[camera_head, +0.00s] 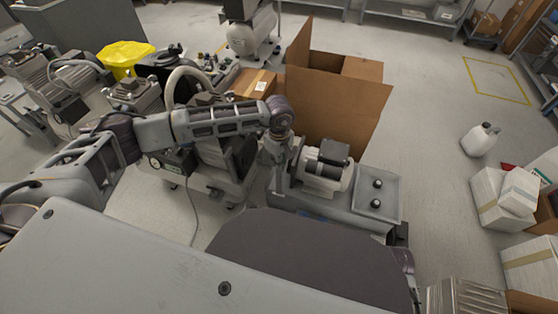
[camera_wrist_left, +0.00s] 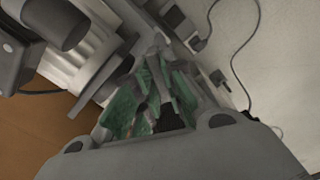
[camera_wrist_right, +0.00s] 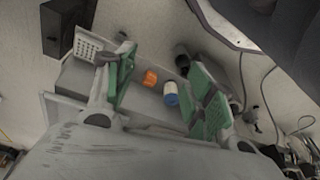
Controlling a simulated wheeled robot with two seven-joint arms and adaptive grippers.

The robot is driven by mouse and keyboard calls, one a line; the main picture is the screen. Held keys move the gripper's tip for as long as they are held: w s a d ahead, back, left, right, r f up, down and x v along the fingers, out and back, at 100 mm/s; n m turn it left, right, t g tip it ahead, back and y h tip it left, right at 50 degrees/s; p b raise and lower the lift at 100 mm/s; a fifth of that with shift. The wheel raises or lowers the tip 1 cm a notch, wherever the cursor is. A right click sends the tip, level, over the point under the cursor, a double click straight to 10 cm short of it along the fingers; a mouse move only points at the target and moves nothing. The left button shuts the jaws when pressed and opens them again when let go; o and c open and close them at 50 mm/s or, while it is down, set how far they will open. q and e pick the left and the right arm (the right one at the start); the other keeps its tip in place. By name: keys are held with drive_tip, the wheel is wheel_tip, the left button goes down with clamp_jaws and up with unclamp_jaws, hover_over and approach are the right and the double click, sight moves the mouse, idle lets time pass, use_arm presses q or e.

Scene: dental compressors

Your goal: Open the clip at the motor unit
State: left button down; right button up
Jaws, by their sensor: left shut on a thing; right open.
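The motor unit (camera_head: 325,168), a white and dark grey cylinder, sits on a grey bench in the head view. In the left wrist view the motor unit (camera_wrist_left: 95,55) fills the upper left. My left gripper (camera_head: 283,150) reaches down at its left side. In its wrist view the left gripper's green-padded fingers (camera_wrist_left: 158,62) are close together on a small grey part at the motor's edge, apparently the clip; the fingers mostly hide it. My right gripper (camera_wrist_right: 162,72) is open and empty, above a grey tray; I do not make it out in the head view.
An orange piece (camera_wrist_right: 150,78) and a blue-and-white cylinder (camera_wrist_right: 171,94) stand on the tray below my right gripper. A large open cardboard box (camera_head: 345,95) stands behind the motor. A compressor (camera_head: 225,165) is left of the bench.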

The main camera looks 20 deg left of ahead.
use_arm(q)
drive_tip(key=n, duration=0.5)
drive_tip(key=shift+n, duration=0.4)
idle(0.3)
drive_tip(key=c, duration=1.5)
unclamp_jaws()
drive_tip(key=shift+r, duration=0.15)
wheel_tip(320, 180, up, 12)
